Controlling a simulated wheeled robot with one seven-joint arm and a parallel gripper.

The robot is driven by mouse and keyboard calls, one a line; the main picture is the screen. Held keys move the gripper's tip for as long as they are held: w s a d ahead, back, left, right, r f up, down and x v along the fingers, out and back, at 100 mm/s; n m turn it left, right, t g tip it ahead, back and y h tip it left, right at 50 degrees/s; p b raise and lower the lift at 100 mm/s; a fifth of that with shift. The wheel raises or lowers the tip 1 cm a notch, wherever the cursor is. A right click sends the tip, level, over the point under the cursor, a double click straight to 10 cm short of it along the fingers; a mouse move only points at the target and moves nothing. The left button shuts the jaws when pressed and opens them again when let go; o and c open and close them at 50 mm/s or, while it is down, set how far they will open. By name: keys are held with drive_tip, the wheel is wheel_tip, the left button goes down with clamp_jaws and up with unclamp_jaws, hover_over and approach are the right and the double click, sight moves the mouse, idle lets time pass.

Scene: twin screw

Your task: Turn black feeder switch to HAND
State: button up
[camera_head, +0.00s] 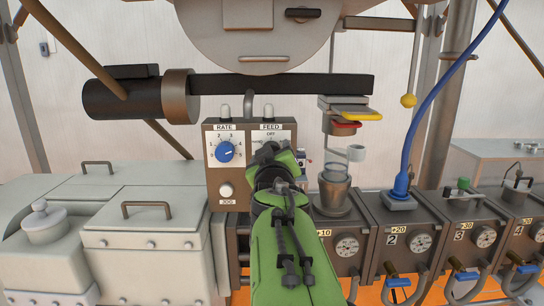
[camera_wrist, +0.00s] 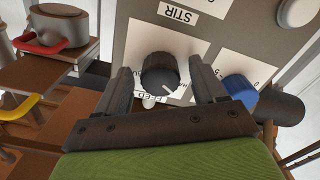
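The black feeder switch (camera_wrist: 160,73) is a round knob on a white plate labelled FEED, seen upside down in the wrist view. Its white pointer line slants toward the lower right, near small lettering that my finger partly hides. My gripper (camera_wrist: 163,84) is open, with one finger on each side of the knob and a small gap visible on both sides. In the head view my gripper (camera_head: 268,154) and green arm cover the switch and much of the FEED plate (camera_head: 284,136); the word OFF shows above.
A blue RATE knob (camera_head: 226,151) sits left of the switch, also close beside a finger in the wrist view (camera_wrist: 239,90). A JOG button (camera_head: 226,189) is below it. A red-edged cup holder (camera_head: 345,127) and metal cup (camera_head: 333,186) stand to the right.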

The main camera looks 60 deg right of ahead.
drive_tip(key=b+v, duration=0.1)
drive_tip(key=v, duration=1.4)
drive_tip(key=shift+a, duration=0.4)
drive_tip(key=shift+s, duration=0.15)
drive_tip(key=w+a+f+n+t+y, duration=0.1)
drive_tip(key=w+a+f+n+y, duration=0.1)
drive_tip(key=w+a+f+y, duration=0.5)
drive_tip(key=w+a+f+n+t+y, duration=0.1)
drive_tip(key=w+a+f+n+y, duration=0.3)
drive_tip(key=a+f, duration=0.5)
drive_tip(key=s+a+f+g+y, duration=0.2)
drive_tip(key=s+a+f, duration=0.1)
drive_tip(key=a+f, duration=0.1)
drive_tip(key=s+a+f+n+g+y, duration=0.1)
drive_tip(key=s+a+f+g+y, duration=0.1)
drive_tip(key=a, duration=0.5)
wheel_tip(320, 180, down, 2)
drive_tip(key=shift+s+f+g+y, duration=0.1)
drive_tip(key=shift+s+g+y, duration=0.2)
drive_tip(key=shift+s+y, duration=0.35)
